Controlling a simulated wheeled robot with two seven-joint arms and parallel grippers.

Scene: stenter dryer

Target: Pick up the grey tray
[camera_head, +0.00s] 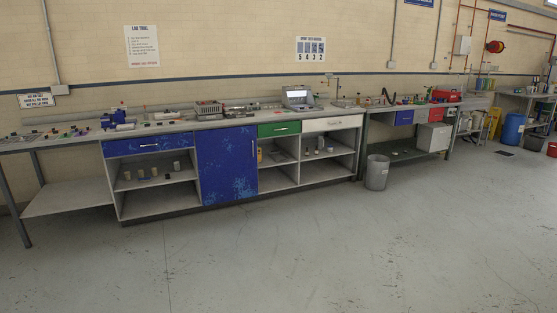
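A long workbench (60,143) stands against the far wall, across the floor from me. A small grey tray-like or rack-like object (208,109) sits on the bench top above the blue cupboard door. It is too small and far off to tell whether it is the grey tray. Other small items around it are also too small to make out. Neither of my grippers is in view.
The blue door (228,165) is between open shelves holding small containers. A grey bin (377,172) stands on the floor at the bench's right end. A blue barrel (513,129) is far right. The grey floor in front is clear.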

